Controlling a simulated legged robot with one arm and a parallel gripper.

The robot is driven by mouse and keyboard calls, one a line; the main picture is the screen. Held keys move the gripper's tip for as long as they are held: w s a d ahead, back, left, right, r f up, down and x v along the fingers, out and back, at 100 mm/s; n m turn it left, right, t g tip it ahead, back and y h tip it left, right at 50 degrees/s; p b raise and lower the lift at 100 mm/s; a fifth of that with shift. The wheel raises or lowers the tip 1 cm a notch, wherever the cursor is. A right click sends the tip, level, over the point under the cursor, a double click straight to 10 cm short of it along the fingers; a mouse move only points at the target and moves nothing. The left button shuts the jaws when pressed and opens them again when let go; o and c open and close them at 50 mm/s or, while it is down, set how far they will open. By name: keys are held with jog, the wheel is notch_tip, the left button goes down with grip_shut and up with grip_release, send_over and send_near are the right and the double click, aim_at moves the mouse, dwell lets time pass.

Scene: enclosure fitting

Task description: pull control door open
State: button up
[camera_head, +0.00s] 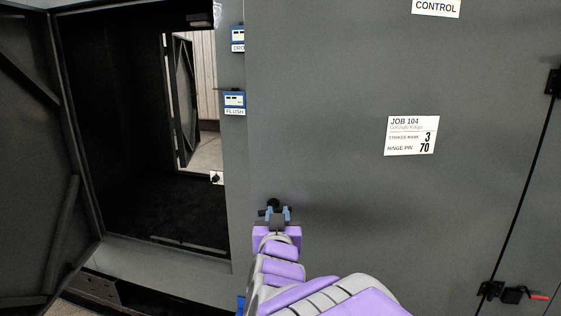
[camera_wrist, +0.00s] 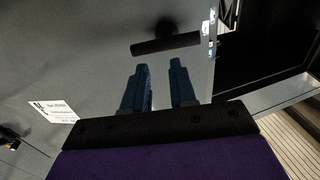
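The control door (camera_head: 330,170) is a large grey panel with a CONTROL label (camera_head: 436,8) at its top. It looks shut. A black handle (camera_head: 273,204) sits near its left edge, partly hidden behind my gripper. In the wrist view the handle is a short dark bar (camera_wrist: 165,44) on a round post. My gripper (camera_head: 275,213) is in front of the handle. In the wrist view my gripper's two blue fingers (camera_wrist: 161,68) are apart with nothing between them, and the bar lies just beyond their tips. Contact with the bar does not show.
Left of the control door, a dark doorway (camera_head: 145,130) stands open, its door (camera_head: 30,150) swung to the left. A narrow post with FLUSH plate (camera_head: 235,103) separates them. A job card (camera_head: 411,136) is on the control door. Hinges and a red-handled latch (camera_head: 525,295) are at right.

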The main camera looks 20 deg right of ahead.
jog(key=shift+o, duration=1)
jog(key=shift+s, duration=0.1)
jog(key=b+v, duration=0.2)
jog(key=v, duration=0.5)
jog(key=shift+a+b, duration=0.2)
jog(key=shift+b, duration=0.2)
jog(key=shift+s, duration=0.1)
